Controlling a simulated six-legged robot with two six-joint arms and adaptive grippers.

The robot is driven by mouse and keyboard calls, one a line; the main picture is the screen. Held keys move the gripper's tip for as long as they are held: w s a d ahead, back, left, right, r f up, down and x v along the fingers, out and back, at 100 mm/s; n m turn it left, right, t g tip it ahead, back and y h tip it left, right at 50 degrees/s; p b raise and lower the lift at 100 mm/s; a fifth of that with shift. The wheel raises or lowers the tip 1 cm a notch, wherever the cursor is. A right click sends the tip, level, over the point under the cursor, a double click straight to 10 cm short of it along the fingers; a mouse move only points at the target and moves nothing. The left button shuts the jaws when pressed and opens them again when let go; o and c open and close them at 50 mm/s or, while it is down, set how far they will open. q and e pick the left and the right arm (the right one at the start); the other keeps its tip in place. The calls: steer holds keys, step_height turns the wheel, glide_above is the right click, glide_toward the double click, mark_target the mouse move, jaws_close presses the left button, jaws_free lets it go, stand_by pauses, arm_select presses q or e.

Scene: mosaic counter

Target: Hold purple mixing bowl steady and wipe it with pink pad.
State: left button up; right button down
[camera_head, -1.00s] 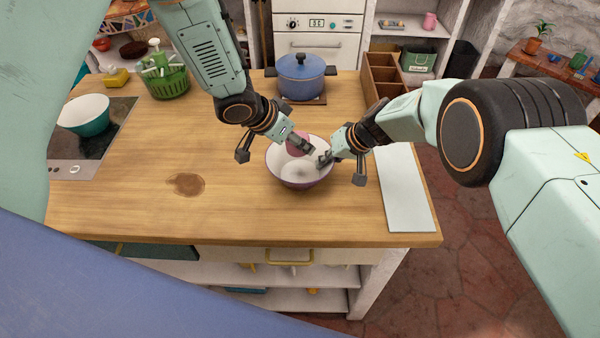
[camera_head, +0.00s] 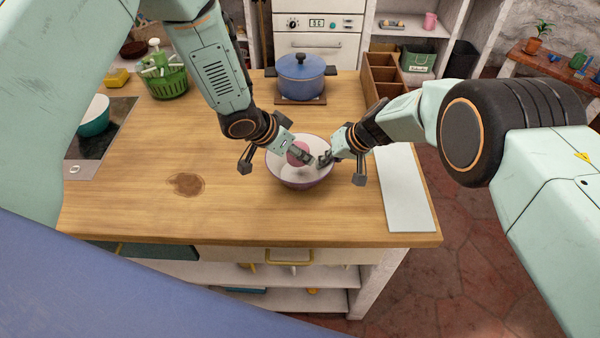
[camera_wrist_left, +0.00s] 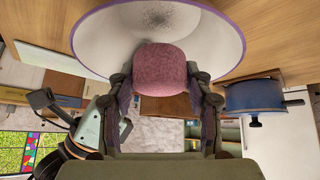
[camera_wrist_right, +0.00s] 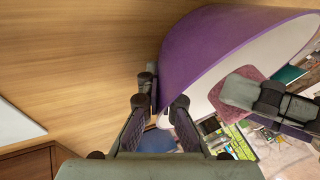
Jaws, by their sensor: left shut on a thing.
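The purple mixing bowl (camera_head: 300,183), white inside, stands upright on the wooden counter. Dark specks (camera_wrist_left: 165,16) mark its inner surface in the left wrist view. My left gripper (camera_head: 308,157) is shut on the pink pad (camera_wrist_left: 165,70), which also shows inside the bowl in the head view (camera_head: 297,151). I cannot tell whether the pad touches the bowl. My right gripper (camera_head: 325,159) is at the bowl's right rim. In the right wrist view its fingers (camera_wrist_right: 163,95) straddle the purple wall (camera_wrist_right: 205,45) and look closed on it; the exact contact is partly hidden.
A blue pot (camera_head: 300,75) and a wooden divided box (camera_head: 383,80) stand behind. A white board (camera_head: 405,190) lies at the right edge. A green basket (camera_head: 165,80) and a teal bowl (camera_head: 95,118) are at the left. The counter's front left is clear, with a brown stain (camera_head: 186,184).

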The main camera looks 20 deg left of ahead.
arm_select(q)
steer(key=shift+f, duration=1.8)
steer(key=shift+d, duration=0.15)
